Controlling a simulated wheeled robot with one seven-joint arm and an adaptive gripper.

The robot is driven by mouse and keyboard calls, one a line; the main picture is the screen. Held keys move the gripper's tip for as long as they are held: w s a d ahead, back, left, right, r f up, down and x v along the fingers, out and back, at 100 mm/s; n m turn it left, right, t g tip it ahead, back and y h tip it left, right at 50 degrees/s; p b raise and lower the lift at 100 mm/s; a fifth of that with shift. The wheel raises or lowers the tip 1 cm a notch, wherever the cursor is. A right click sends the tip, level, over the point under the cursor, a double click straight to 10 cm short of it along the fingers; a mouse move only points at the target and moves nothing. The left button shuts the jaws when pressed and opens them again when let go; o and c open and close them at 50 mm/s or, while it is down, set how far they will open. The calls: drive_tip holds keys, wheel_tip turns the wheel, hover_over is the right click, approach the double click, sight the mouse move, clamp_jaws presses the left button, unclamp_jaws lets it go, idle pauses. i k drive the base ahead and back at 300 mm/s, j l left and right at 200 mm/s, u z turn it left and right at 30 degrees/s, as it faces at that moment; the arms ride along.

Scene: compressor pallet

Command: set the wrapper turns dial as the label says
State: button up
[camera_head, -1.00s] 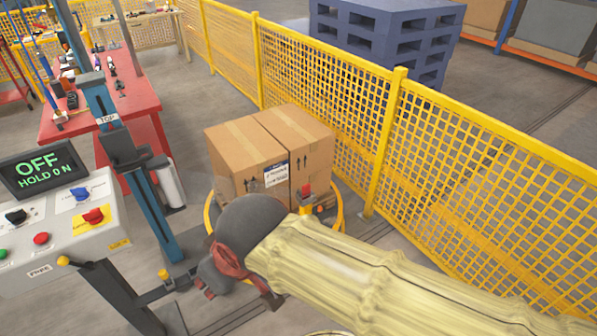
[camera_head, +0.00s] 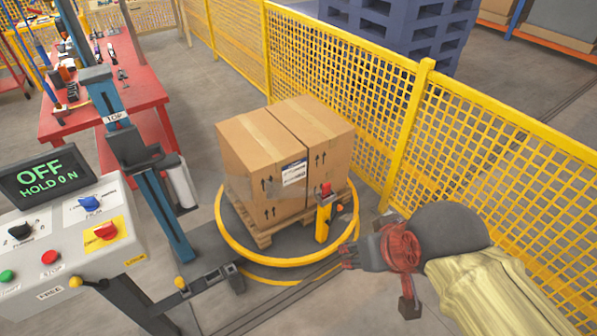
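The wrapper's control panel (camera_head: 75,242) is at the left edge. It carries a black knob (camera_head: 19,231) with small numbers around it, most likely the turns dial; its pointer setting is too small to read. A white label (camera_head: 294,173) with a blue band is on the front of the cardboard boxes (camera_head: 270,155); its print is unreadable from here. My gripper (camera_head: 348,257) is at the right of the turntable, well away from the panel and pointing left. Its dark fingers are small, and I cannot tell whether they are open or shut.
The panel also has a blue knob (camera_head: 88,204), a red knob on a yellow plate (camera_head: 104,231), red and green buttons, and a screen (camera_head: 47,184) reading "OFF HOLD 0 N". A yellow ring (camera_head: 235,247) surrounds the pallet. Yellow fencing (camera_head: 500,180) stands behind my arm.

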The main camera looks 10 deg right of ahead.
sight(21, 231)
drive_tip(key=u, duration=1.7)
drive_tip(key=i+j+z, duration=0.1)
drive_tip(key=i+j, duration=0.35)
drive_tip(key=i+j+z, duration=0.1)
drive_tip(key=i+j, duration=0.35)
drive_tip(key=i+j+z, duration=0.1)
drive_tip(key=i+j, duration=0.3)
drive_tip(key=j, duration=0.15)
drive_tip(key=i+j+z, duration=0.15)
drive_tip(key=i+j, duration=0.25)
drive_tip(key=j, duration=0.15)
